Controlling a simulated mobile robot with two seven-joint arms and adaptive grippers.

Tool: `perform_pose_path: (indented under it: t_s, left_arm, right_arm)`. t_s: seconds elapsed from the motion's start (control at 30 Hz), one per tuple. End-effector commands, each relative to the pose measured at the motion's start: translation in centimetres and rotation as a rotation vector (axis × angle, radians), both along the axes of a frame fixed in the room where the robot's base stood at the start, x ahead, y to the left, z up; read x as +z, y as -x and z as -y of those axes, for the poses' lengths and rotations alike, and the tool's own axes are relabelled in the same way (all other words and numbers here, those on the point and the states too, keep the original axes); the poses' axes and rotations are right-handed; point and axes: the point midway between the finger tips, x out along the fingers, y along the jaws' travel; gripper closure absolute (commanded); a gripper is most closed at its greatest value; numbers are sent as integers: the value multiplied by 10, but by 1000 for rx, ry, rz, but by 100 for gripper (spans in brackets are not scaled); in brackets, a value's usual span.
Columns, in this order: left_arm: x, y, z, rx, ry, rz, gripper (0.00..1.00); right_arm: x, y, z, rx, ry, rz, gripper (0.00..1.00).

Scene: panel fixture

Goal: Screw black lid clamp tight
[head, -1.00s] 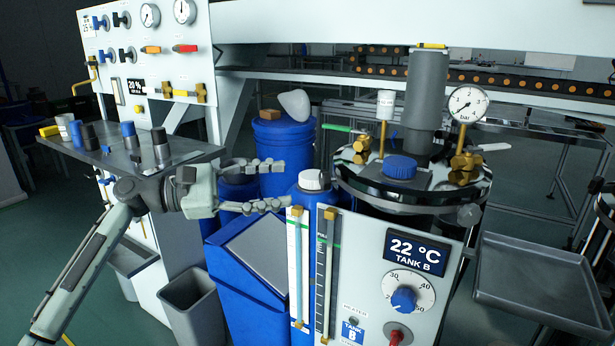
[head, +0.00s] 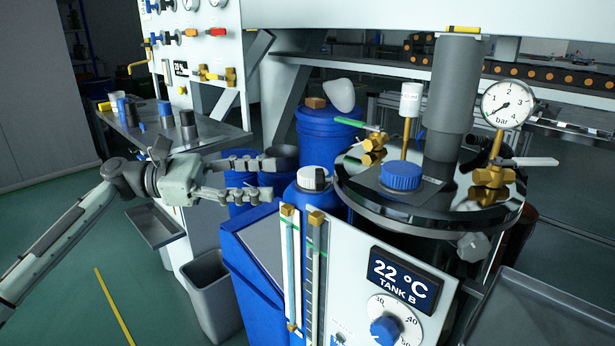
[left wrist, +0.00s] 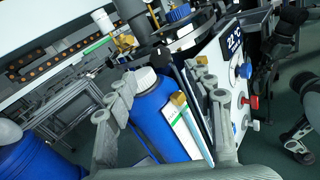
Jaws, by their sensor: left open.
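The round shiny lid (head: 385,215) of tank B carries a blue cap (head: 401,176) and brass fittings. A grey lobed knob (head: 473,246) sits at its front rim. In the left wrist view a black knob-like part (left wrist: 160,56) shows by the lid's edge, beside a white bottle cap (left wrist: 145,78); I cannot tell for sure that it is the black clamp. My left gripper (head: 271,180) is open and empty, left of the tank, its fingers pointing right at the white cap. In the left wrist view its fingers (left wrist: 166,76) stand apart, the blue bottle between them in the picture.
A blue bottle (head: 300,205) and upright gauge tubes (head: 290,265) stand between gripper and tank. The front panel (head: 360,310) is below. A pressure gauge (head: 508,104) and thick grey column (head: 452,95) rise above the lid. Dark arm-like parts show right in the wrist view.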

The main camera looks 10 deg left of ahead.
Motion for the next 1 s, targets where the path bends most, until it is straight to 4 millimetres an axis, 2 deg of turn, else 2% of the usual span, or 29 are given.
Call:
perform_pose_path:
  t_s: [0.2,0.5,0.87,1.0]
  left_arm:
    - [2,-3,29,-4,3,1,47]
    - [1,-10,69,-2,1,0,47]
    - [0,-12,76,0,1,0,47]
    - [0,-12,75,0,1,0,64]
  right_arm:
    - [-1,5,0,-7,1,-24,100]
    - [-3,17,12,-34,20,-76,100]
    - [-4,20,14,-36,25,-90,100]
    - [-4,20,14,-36,25,-88,100]
